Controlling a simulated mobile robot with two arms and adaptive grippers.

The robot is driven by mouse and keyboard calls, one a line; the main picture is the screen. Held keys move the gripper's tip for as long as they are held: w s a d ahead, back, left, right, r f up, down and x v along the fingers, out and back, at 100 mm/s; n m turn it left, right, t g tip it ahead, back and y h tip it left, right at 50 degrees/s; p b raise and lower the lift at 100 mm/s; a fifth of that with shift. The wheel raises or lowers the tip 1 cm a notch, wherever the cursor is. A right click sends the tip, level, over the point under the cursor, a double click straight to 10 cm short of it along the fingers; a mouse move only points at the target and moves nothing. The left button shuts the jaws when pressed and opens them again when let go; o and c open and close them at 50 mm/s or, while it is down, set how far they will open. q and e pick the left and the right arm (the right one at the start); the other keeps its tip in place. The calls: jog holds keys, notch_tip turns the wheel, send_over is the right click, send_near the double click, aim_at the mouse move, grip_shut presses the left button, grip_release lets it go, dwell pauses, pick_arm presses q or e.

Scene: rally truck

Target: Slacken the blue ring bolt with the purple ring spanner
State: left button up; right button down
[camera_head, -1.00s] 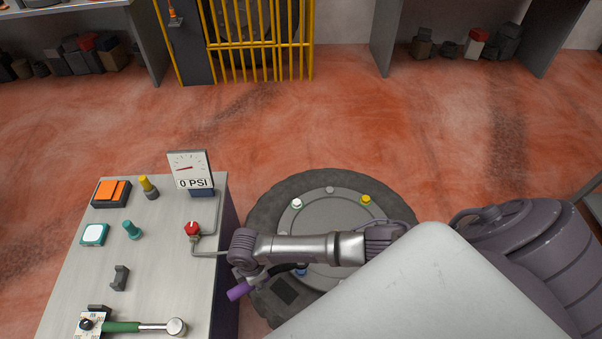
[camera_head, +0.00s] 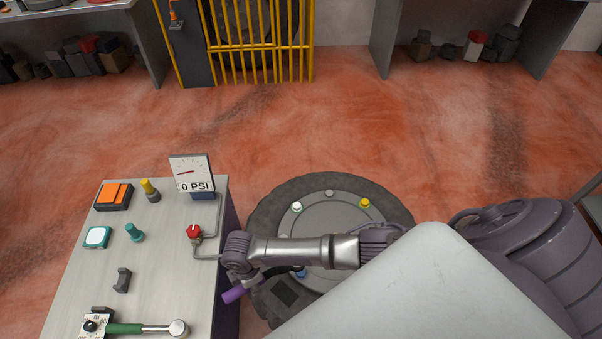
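The wheel (camera_head: 330,222) lies flat on the floor with bolts around its hub. The blue ring bolt (camera_head: 300,273) shows at the hub's near side, partly hidden under my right arm. The purple ring spanner (camera_head: 233,295) shows its purple handle end below my wrist, and a dark shaft runs from there towards the blue bolt. My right gripper (camera_head: 249,284) is mostly hidden under the wrist and appears shut on the spanner. Whether the spanner's ring is around the bolt or beside it, I cannot tell. My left gripper is not in view.
A white bolt (camera_head: 297,207) and a yellow bolt (camera_head: 365,203) are on the hub. The floor behind is clear.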

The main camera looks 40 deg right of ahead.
aim_at(239, 288)
jog(key=shift+w+a+r+p, duration=0.1)
jog(key=shift+a+r+p, duration=0.1)
jog(key=shift+a+r, duration=0.3)
jog(key=shift+s+a+r+p, duration=0.1)
jog(key=shift+a+r+p, duration=0.15)
jog(key=shift+a, duration=0.5)
jog(key=shift+w+a+r+p, duration=0.1)
jog(key=shift+a+r+p, duration=0.1)
jog(key=shift+a+r, duration=0.3)
